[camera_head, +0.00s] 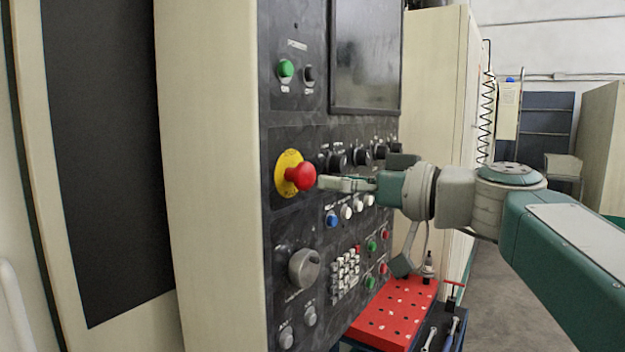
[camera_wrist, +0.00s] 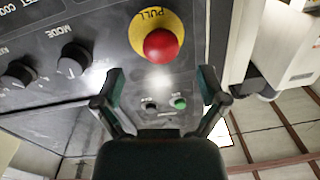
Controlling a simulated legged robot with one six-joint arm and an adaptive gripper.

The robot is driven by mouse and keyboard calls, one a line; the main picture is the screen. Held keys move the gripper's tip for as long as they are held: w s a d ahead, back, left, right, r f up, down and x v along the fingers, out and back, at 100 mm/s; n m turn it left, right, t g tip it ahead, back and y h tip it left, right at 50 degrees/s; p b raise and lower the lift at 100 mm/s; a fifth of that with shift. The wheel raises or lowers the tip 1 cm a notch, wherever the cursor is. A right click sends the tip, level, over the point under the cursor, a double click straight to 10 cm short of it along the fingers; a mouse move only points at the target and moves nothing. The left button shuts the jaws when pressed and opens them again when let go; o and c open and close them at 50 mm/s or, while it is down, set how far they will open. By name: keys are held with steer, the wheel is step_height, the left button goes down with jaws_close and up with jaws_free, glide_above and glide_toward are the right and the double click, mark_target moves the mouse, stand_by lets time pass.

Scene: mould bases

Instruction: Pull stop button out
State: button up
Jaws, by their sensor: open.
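The stop button (camera_head: 300,176) is a red mushroom knob on a yellow disc (camera_head: 287,166), mounted on the dark control panel. In the wrist view the red stop button (camera_wrist: 161,46) shows above and between my fingers, with the word PULL on the yellow disc (camera_wrist: 150,18). My gripper (camera_head: 324,182) is just to the right of the button in the head view. In the wrist view my gripper (camera_wrist: 161,82) has its two fingers spread wide with nothing between them. Whether a fingertip touches the button cannot be told.
Rotary knobs (camera_head: 338,160) and several small push buttons (camera_head: 345,212) protrude from the panel near my gripper. A screen (camera_head: 365,55) is above. A red perforated plate (camera_head: 395,312) lies below the panel. Open floor (camera_head: 490,275) shows to the right.

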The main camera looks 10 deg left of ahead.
steer(key=v, duration=0.7)
steer(key=shift+f, duration=0.1)
steer(key=s+d+f+m+h, duration=0.25)
steer(key=f+m+h, duration=0.2)
steer(key=f, duration=0.55)
steer(key=s+d+f+m+h, duration=0.25)
steer(key=s+f+h, duration=0.2)
steer(key=f, duration=0.55)
steer(key=s+d+f+m+h, duration=0.2)
steer(key=s+d+f+h, duration=0.2)
steer(key=f, duration=0.3)
steer(key=s+d+f+m+h, duration=0.3)
steer(key=s+d+f+h, duration=0.1)
steer(key=d+f, duration=0.2)
steer(key=shift+f+g, duration=0.3)
steer(key=shift+f, duration=0.5)
